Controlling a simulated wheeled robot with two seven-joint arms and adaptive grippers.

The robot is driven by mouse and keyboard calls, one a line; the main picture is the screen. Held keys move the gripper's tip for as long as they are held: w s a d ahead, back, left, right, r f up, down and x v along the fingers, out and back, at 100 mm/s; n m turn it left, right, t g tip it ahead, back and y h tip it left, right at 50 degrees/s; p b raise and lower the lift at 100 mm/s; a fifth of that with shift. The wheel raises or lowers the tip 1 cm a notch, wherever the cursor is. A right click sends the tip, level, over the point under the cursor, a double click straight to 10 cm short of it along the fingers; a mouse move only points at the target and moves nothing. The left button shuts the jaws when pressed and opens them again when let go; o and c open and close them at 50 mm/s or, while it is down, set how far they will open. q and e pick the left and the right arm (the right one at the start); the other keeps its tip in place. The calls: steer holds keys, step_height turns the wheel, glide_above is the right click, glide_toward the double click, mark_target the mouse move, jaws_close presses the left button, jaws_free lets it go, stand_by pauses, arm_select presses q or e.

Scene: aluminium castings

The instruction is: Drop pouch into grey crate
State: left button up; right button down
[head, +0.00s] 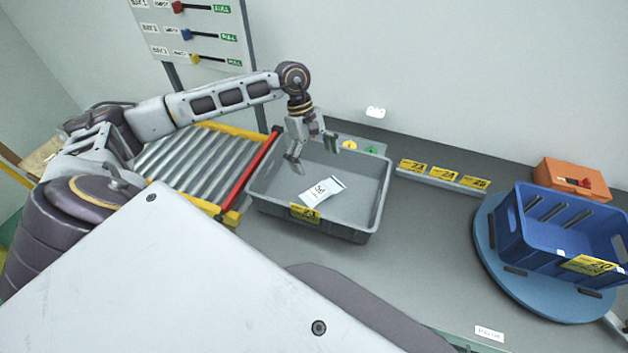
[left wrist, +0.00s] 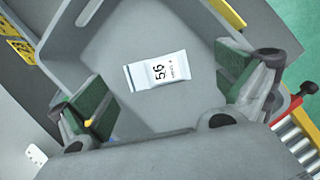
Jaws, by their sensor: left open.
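The pouch (head: 321,191) is a small white packet with dark print, lying flat on the floor of the grey crate (head: 377,208). In the left wrist view the pouch (left wrist: 157,71) shows the print "56" and lies apart from the fingers. My left gripper (head: 315,150) is open and empty above the back left part of the crate. Its two green-padded fingers (left wrist: 165,92) are spread wide in the left wrist view. The crate (left wrist: 150,20) fills much of that view. My right gripper is not in view.
A roller conveyor (head: 195,160) with a red rail adjoins the crate's left side. A blue crate (head: 575,245) stands on a round blue turntable (head: 488,250) at right, near an orange box (head: 572,180). The grey bench (head: 430,240) between the crates is clear.

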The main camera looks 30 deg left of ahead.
arm_select(q)
steer(key=shift+r, duration=0.15)
steer(key=v, duration=1.1)
steer(key=shift+r, duration=0.35)
steer(key=shift+a, duration=0.15)
stand_by(0.6)
